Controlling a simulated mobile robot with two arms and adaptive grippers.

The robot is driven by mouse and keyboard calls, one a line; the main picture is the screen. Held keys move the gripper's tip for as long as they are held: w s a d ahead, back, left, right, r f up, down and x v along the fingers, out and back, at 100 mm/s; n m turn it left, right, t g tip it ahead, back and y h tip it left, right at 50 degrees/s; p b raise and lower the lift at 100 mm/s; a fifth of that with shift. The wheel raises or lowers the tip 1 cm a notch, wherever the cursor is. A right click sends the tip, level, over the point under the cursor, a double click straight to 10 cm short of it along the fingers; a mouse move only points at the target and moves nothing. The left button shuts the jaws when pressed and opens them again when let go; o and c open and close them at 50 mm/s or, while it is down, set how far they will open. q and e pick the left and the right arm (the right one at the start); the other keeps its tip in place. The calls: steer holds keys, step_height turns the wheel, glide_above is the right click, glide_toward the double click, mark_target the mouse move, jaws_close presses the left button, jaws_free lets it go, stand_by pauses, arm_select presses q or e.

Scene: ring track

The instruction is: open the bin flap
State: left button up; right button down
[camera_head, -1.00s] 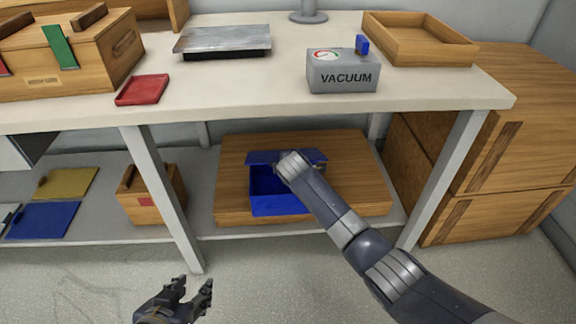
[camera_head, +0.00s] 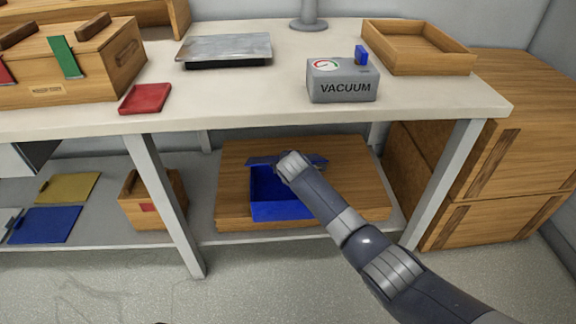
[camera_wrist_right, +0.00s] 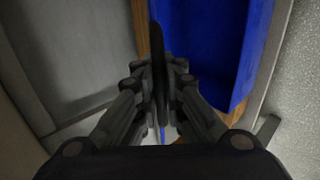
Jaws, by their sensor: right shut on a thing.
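The open blue bin (camera_head: 280,206) stands on a wooden board on the lower shelf. Its flap (camera_head: 262,160) shows as a thin blue strip along the back of the opening, raised off it. My right arm reaches in from the lower right and its wrist covers the middle of the flap. In the right wrist view my right gripper (camera_wrist_right: 160,80) is shut on the thin flap (camera_wrist_right: 157,40), seen nearly edge-on. The blue bin (camera_wrist_right: 215,45) lies to the right of it there. My left gripper is out of view.
The table top (camera_head: 260,105) overhangs the shelf, with a grey vacuum box (camera_head: 342,92) above the bin. A table leg (camera_head: 165,205) stands to the left and another (camera_head: 445,185) to the right. Wooden crates (camera_head: 510,150) fill the right side.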

steer(key=c, duration=1.7)
jaws_free()
steer(key=shift+s+r, duration=0.1)
steer(key=shift+r, duration=0.05)
steer(key=shift+s, duration=0.1)
steer(key=v, duration=1.1)
steer(key=shift+s+r, duration=0.25)
steer(key=shift+s, duration=0.05)
